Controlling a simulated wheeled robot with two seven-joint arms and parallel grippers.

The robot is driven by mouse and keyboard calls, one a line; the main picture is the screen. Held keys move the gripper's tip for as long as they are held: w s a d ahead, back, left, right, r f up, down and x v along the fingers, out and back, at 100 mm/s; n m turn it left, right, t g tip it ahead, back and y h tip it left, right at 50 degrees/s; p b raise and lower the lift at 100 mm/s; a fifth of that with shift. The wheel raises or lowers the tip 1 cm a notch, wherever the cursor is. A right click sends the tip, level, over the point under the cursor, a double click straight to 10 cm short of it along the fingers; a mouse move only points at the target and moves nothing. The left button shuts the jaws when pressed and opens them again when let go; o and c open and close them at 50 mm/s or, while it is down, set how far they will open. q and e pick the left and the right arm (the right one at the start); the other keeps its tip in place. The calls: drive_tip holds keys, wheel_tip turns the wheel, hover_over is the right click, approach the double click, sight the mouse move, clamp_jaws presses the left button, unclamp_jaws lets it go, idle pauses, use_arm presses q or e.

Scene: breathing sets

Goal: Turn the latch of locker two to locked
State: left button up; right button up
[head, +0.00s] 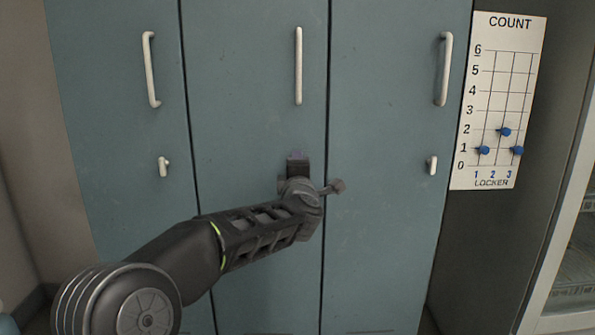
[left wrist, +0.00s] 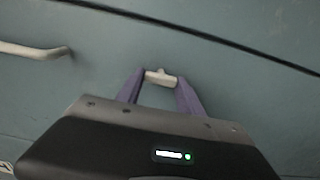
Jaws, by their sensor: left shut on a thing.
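Locker two (head: 255,65) is the middle of three blue-grey locker doors, and it is closed. My left gripper (head: 298,155) reaches up to it below its long handle (head: 298,65). In the head view the gripper hides locker two's latch. In the left wrist view the latch (left wrist: 161,77) is a small pale bar between the purple fingertips of my left gripper (left wrist: 161,76). The fingers are shut on the bar's ends. The bar lies roughly parallel to the door seam. My right gripper is not in view.
Locker one's latch (head: 164,167) and locker three's latch (head: 432,165) both stand upright. A white count board (head: 495,120) with blue pegs hangs to the right. A pale-framed cabinet (head: 560,245) stands at the far right. The space before locker three is clear.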

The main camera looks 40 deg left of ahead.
use_arm(q)
drive_tip(key=o, duration=1.4)
drive_tip(key=v, duration=0.8)
drive_tip(key=shift+w, duration=0.1)
